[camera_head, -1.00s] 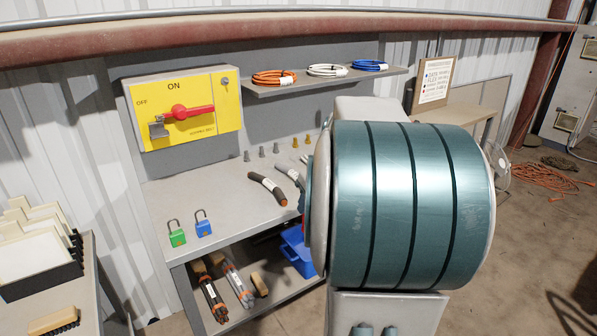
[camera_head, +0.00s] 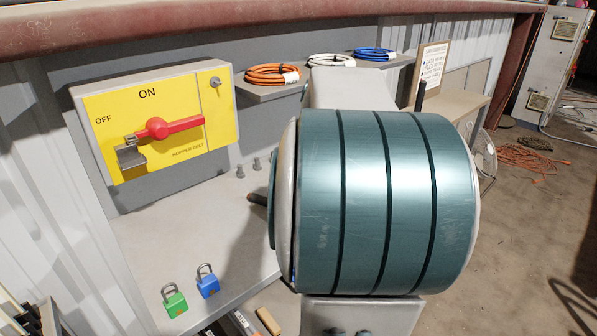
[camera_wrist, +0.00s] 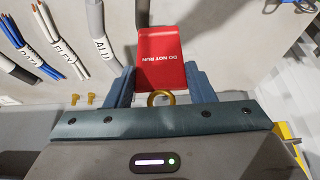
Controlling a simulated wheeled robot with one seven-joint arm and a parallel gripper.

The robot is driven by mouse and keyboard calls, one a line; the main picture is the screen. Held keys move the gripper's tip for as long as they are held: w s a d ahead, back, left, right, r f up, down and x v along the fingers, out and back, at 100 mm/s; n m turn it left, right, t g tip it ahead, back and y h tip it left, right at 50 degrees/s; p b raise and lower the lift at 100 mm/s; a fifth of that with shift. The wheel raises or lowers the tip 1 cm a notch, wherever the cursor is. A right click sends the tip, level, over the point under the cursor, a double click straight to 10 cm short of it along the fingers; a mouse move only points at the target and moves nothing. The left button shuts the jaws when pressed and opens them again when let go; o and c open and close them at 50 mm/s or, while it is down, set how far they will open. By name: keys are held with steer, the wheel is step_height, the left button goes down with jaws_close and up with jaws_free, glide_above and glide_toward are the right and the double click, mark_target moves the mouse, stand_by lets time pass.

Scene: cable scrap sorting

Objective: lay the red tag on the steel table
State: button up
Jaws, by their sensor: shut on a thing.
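The red tag (camera_wrist: 162,48), printed "DO NOT RUN", is between the two blue fingers of my gripper (camera_wrist: 161,77) in the wrist view. The gripper is shut on it, and a brass-coloured ring shows at the tag's near end. The tag appears to be held above a pale surface; its height is unclear. The steel table (camera_head: 180,250) is the grey bench below the yellow switch box in the head view. My teal arm hides its right part, the gripper and the tag there.
A green padlock (camera_head: 174,300) and a blue padlock (camera_head: 207,281) stand near the table's front edge. The yellow switch box (camera_head: 190,90) has a red handle. Labelled cable bundles (camera_wrist: 104,45) lie left of the tag. Bare table shows behind the padlocks.

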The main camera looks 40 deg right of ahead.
steer(key=shift+w+a+f, duration=0.15)
steer(key=shift+w+a, duration=0.05)
steer(key=shift+w, duration=0.15)
steer(key=shift+w+a+f, duration=1.05)
steer(key=shift+a+f, duration=0.5)
steer(key=shift+f, duration=0.25)
steer(key=shift+w+a+f, duration=1.05)
steer(key=shift+a+f, duration=0.5)
steer(key=shift+f, duration=0.2)
steer(key=shift+w+a+f, duration=1.05)
steer(key=shift+a+f, duration=0.5)
steer(key=shift+f, duration=0.25)
steer(key=shift+f+b, duration=0.1)
steer(key=shift+b, duration=0.3)
steer(key=o, duration=1.2)
